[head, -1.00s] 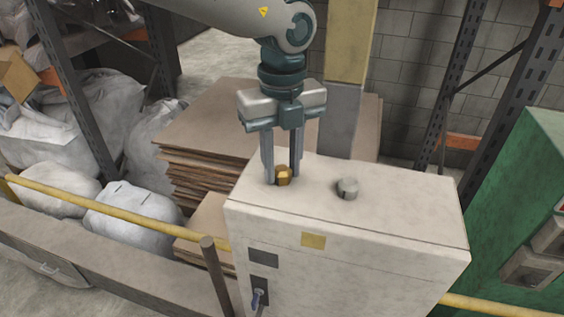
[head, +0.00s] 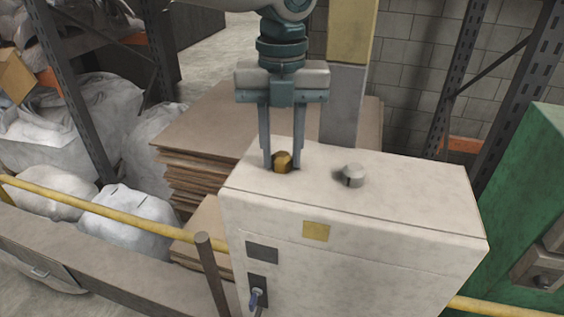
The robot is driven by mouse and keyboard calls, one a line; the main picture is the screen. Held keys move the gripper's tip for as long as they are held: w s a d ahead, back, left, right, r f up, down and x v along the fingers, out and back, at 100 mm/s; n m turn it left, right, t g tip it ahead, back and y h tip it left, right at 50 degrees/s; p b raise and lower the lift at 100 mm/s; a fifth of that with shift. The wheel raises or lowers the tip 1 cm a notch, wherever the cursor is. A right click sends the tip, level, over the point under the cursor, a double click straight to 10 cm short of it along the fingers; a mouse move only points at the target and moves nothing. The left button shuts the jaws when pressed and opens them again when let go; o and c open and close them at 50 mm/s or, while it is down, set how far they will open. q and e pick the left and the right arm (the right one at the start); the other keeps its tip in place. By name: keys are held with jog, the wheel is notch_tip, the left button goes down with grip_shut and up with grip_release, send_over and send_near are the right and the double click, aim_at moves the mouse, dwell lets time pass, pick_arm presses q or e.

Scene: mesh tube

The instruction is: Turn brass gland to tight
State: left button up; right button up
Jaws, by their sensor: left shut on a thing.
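The brass gland (head: 283,161) is a small gold-coloured fitting on top of the pale cabinet (head: 410,190), near its back left. My left gripper (head: 282,163) points straight down with its two fingers around the gland, one on each side. It is shut on the gland, and the fingers hide part of its sides. A grey round fitting (head: 353,175) with a dark mark stands on the cabinet top to the right of the gland. My right gripper is not in view.
A yellow rail (head: 120,217) runs behind a brown post (head: 212,272) left of the cabinet. Stacked brown sheets (head: 195,165) and white sacks (head: 128,218) lie behind. A green machine (head: 530,200) stands at the right. The cabinet top's right side is clear.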

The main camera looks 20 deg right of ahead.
pick_arm(q)
jog(key=m+b, duration=0.2)
jog(key=shift+f+m, duration=0.15)
jog(key=shift+m, duration=0.25)
jog(key=m+b, duration=0.1)
jog(key=m, duration=0.1)
jog(key=shift+m, duration=0.4)
jog(key=m+b, duration=0.1)
jog(key=m, duration=0.2)
jog(key=shift+m+b, duration=0.3)
jog(key=m, duration=0.3)
jog(key=shift+m, duration=0.3)
jog(key=m, duration=0.3)
jog(key=shift+r+m+b, duration=0.2)
jog(key=shift+m+b, duration=0.1)
jog(key=m, duration=0.4)
jog(key=shift+m, duration=0.3)
jog(key=m, duration=0.4)
jog(key=shift+p, duration=0.4)
jog(key=m, duration=0.5)
